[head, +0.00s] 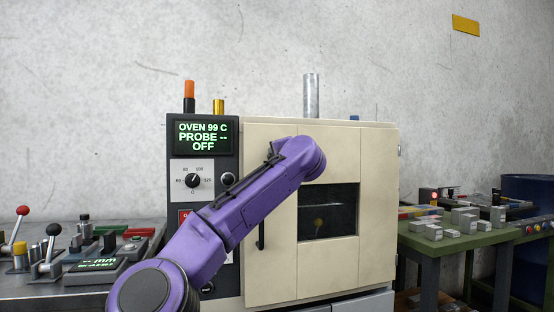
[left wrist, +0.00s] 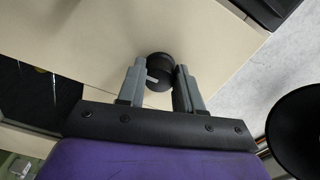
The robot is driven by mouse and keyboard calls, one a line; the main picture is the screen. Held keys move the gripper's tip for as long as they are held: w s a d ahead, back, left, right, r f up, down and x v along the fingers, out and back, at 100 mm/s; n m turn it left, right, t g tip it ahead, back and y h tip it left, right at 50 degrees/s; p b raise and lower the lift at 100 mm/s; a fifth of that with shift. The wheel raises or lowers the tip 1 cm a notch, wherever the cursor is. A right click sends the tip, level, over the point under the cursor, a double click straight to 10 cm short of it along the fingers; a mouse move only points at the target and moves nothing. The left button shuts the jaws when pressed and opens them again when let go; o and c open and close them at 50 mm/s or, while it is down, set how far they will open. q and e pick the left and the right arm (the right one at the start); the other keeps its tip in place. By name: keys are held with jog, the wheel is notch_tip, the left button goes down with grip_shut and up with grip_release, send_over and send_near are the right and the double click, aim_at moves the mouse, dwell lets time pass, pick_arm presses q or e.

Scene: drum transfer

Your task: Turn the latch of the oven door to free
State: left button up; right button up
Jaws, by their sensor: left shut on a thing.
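The oven door (head: 275,270) is cream, with a dark window (head: 328,225) and a black vertical handle (head: 261,236), and it looks shut. In the left wrist view, a round black latch knob (left wrist: 160,62) with a pale pointer mark sits on the cream surface. My left gripper (left wrist: 162,84) has its two grey fingers on either side of the knob and is shut on it. In the head view my purple left arm crosses the front of the oven and hides the gripper and latch. My right gripper is in neither view.
The oven's panel display (head: 203,137) reads OVEN 99 C, PROBE --, OFF, above a dial (head: 193,181). A bench with levers (head: 46,262) stands at the left. A green table (head: 450,244) with metal blocks and a blue drum (head: 527,190) stand at the right.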

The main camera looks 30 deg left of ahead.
pick_arm(q)
jog(key=o, duration=1)
jog(key=b+v, duration=0.4)
jog(key=v, duration=0.6)
jog(key=shift+s+d, duration=0.15)
jog(key=shift+d, duration=0.05)
